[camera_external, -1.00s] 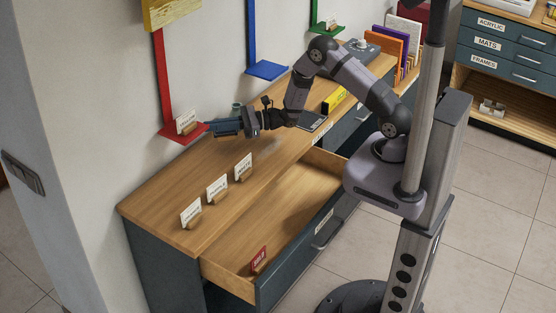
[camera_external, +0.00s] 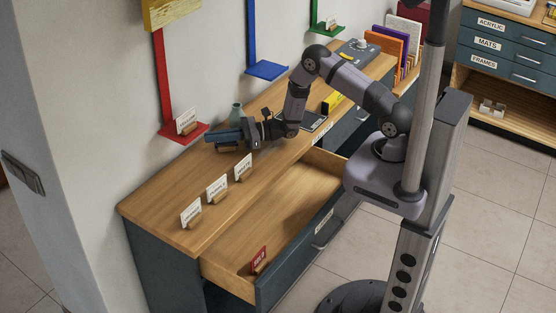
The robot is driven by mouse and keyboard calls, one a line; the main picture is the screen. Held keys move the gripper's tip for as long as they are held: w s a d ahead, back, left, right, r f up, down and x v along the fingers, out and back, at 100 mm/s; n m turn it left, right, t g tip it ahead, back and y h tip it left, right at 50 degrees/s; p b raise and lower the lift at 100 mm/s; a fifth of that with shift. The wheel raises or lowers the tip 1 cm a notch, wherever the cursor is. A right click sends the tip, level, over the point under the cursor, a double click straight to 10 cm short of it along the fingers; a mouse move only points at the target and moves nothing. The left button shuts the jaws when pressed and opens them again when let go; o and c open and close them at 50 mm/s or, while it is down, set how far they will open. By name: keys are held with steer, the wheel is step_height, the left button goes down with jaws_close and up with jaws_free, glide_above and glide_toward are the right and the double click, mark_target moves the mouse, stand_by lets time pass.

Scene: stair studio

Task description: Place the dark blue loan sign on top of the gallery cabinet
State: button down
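The gallery cabinet (camera_external: 152,202) has a wooden top and dark blue-grey sides. My gripper (camera_external: 224,138) is low over the back part of this top, pointing left. A dark blue piece with a wooden base, which looks like the loan sign (camera_external: 228,148), is at its fingers, and the gripper appears shut on it. The base is at or just above the cabinet top; I cannot tell whether it touches. The fingers cover much of the sign, and no lettering on it is readable.
Several white signs (camera_external: 217,188) stand in a row on the cabinet top. A drawer (camera_external: 290,208) is open, with a red sign (camera_external: 259,258) inside. A red wall shelf (camera_external: 196,135) holds another white sign.

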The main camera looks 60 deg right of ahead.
steer(key=c, duration=2)
jaws_free()
steer(key=shift+r+p, duration=0.2)
steer(key=shift+p, duration=0.1)
steer(key=shift+s+d+f, duration=0.1)
steer(key=shift+s+d, duration=0.05)
steer(key=shift+d, duration=0.05)
steer(key=b+v, duration=0.2)
steer(key=v, duration=0.9)
steer(key=shift+s+d, duration=0.15)
steer(key=shift+s, duration=0.05)
